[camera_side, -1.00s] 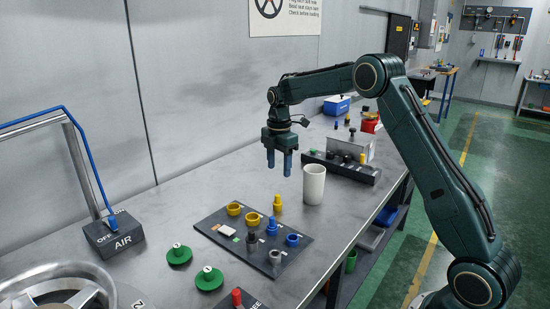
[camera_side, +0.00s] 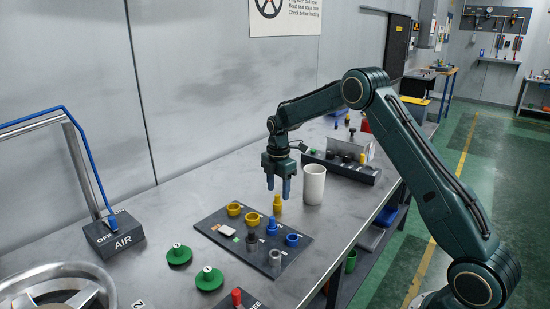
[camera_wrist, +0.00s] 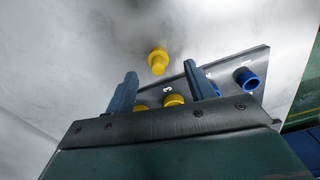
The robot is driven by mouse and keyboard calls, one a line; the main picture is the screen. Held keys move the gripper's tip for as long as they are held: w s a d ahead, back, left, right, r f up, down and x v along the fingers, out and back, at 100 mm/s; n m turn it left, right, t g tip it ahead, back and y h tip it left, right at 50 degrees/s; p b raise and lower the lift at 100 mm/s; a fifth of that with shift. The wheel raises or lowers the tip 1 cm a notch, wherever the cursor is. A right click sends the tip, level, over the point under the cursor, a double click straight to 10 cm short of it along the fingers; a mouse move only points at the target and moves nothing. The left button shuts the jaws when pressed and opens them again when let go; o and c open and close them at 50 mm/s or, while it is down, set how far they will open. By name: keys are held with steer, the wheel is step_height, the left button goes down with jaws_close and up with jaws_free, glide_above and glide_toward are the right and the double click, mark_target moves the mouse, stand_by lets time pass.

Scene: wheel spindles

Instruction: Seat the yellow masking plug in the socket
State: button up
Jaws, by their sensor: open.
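The yellow masking plug (camera_side: 277,203) stands upright on the bench just behind the dark socket board (camera_side: 228,236); it also shows in the wrist view (camera_wrist: 158,61). My gripper (camera_side: 278,191) is open and empty, pointing down, its fingertips close above the plug's top. In the wrist view the plug appears between and beyond the fingers (camera_wrist: 160,72). Two yellow ring-shaped sockets sit on the board, one nearer the wall (camera_side: 234,209) and one beside it (camera_side: 252,219). Which one fits the plug I cannot tell. In the wrist view the fingers partly hide the board.
The board also carries a blue plug (camera_side: 271,227), a blue socket (camera_side: 292,240), a dark plug (camera_side: 251,241) and a grey socket (camera_side: 275,257). A white cup (camera_side: 314,185) stands close right of my gripper. Two green knobbed discs (camera_side: 179,255) lie in front. The bench toward the wall is clear.

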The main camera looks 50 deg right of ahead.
mark_target(278, 195)
steer(key=shift+w+f, duration=0.1)
steer(key=shift+f, duration=1.7)
steer(key=c, duration=1)
